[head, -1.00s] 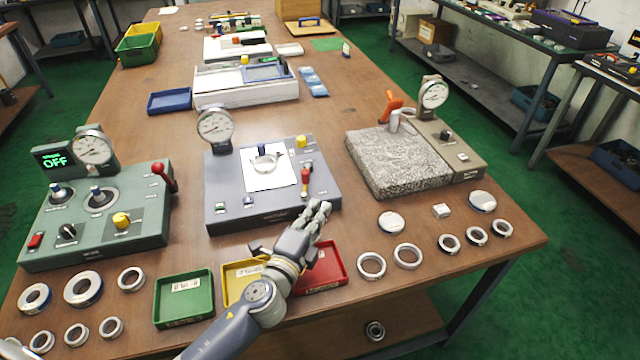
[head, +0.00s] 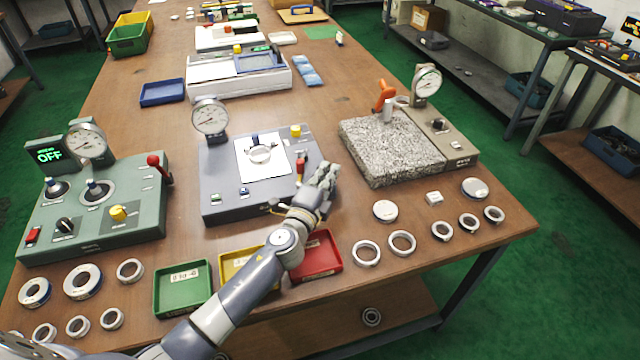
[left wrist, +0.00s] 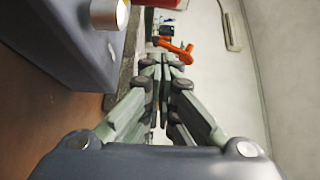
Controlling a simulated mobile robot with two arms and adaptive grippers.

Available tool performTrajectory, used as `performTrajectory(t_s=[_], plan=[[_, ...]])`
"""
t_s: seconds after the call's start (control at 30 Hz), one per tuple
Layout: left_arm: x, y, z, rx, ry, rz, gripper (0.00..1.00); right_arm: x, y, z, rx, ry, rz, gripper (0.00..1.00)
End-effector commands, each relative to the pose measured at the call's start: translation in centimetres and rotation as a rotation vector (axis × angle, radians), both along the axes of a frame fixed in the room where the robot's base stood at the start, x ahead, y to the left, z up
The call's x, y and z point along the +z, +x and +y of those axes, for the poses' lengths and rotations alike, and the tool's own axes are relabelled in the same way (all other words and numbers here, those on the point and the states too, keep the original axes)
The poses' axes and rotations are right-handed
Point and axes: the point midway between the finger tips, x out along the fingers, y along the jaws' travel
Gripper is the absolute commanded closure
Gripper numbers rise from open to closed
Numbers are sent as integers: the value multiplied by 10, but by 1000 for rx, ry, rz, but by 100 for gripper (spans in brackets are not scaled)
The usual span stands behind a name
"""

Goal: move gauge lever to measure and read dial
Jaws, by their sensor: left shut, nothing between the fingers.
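The middle gauge is a blue-grey box (head: 225,180) with a round white dial (head: 209,117) at its back left. A bearing ring (head: 261,154) lies on its white plate. The gauge lever (head: 301,167), with a red handle, stands upright at the right side of the box. My left gripper (head: 329,174) is shut and empty, just right of the lever. In the head view I see no clear contact between them. The left wrist view shows the shut fingers (left wrist: 162,70) beside the box's side (left wrist: 60,45). The dial's needle is too small to read. My right gripper is out of view.
A green tester (head: 105,205) reading OFF stands left. A granite block (head: 385,145) with an orange-handled gauge stands right. Green (head: 183,290), yellow (head: 235,265) and red (head: 325,262) trays lie in front, beneath my left arm. Loose rings lie along the front edge.

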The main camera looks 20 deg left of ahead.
Motion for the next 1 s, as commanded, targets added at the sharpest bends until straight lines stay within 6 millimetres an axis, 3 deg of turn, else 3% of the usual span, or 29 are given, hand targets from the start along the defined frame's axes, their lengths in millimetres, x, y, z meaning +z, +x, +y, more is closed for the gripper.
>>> performTrajectory(t_s=[0.1,0.3,1.0], plan=[[1,-3,18,1,3,2,100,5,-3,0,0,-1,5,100],[0,-7,35,0,-1,1,100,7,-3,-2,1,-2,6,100],[-1,-11,42,0,-1,1,100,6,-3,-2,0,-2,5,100]])
